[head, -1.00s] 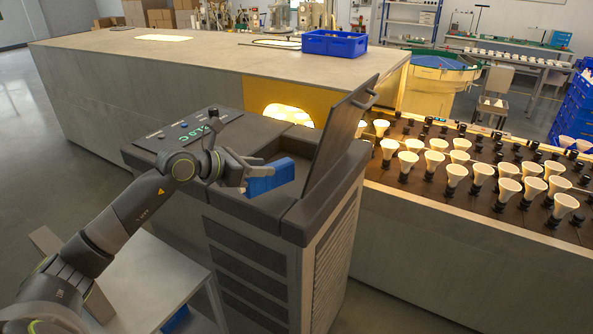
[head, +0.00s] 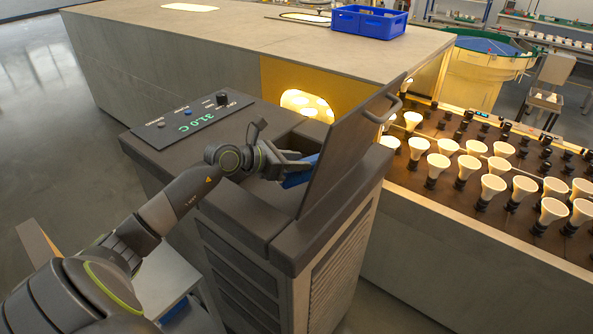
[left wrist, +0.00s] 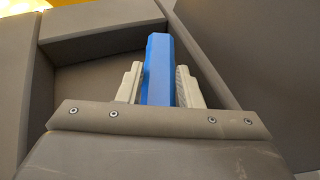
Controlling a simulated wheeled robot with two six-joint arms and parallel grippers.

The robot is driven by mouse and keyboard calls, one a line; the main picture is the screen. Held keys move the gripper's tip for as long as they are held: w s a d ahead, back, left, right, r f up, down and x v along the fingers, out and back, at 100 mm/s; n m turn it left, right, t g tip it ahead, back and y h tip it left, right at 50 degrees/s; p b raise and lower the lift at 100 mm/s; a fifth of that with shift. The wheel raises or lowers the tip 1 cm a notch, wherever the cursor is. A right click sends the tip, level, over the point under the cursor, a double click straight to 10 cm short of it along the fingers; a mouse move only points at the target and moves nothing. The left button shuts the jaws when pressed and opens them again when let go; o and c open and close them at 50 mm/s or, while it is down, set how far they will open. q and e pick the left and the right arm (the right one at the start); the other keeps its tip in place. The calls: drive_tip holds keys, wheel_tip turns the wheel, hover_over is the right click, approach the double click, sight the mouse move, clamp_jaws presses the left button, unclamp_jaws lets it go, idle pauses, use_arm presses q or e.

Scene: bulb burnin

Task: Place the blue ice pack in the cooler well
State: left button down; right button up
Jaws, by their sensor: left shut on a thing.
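The blue ice pack (head: 297,180) is in my left gripper (head: 290,170), at the opening of the dark cooler (head: 235,208). The raised lid (head: 345,155) stands to its right and hides part of the pack. In the left wrist view the ice pack (left wrist: 157,70) stands between the two pale fingers, which are shut on it. The recessed well (left wrist: 95,75) shows around and behind the pack. I cannot tell whether the pack touches the well floor. My right gripper is not in view.
A panel (head: 190,122) reading 31.0 C is on the cooler's left top. A grey counter (head: 240,40) with a lit opening stands behind, bearing a blue crate (head: 368,22). Rows of bulbs (head: 493,186) are at the right. The lid's handle (head: 383,108) juts right.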

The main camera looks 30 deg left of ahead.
sight(296, 174)
use_arm(q)
wheel_tip(296, 174, down, 3)
drive_tip(key=shift+w+f+p, duration=0.1)
drive_tip(key=shift+w+p, duration=0.05)
drive_tip(key=shift+p, duration=0.2)
drive_tip(key=shift+f, duration=0.5)
drive_tip(key=c, duration=1)
unclamp_jaws()
drive_tip(key=shift+f, duration=0.15)
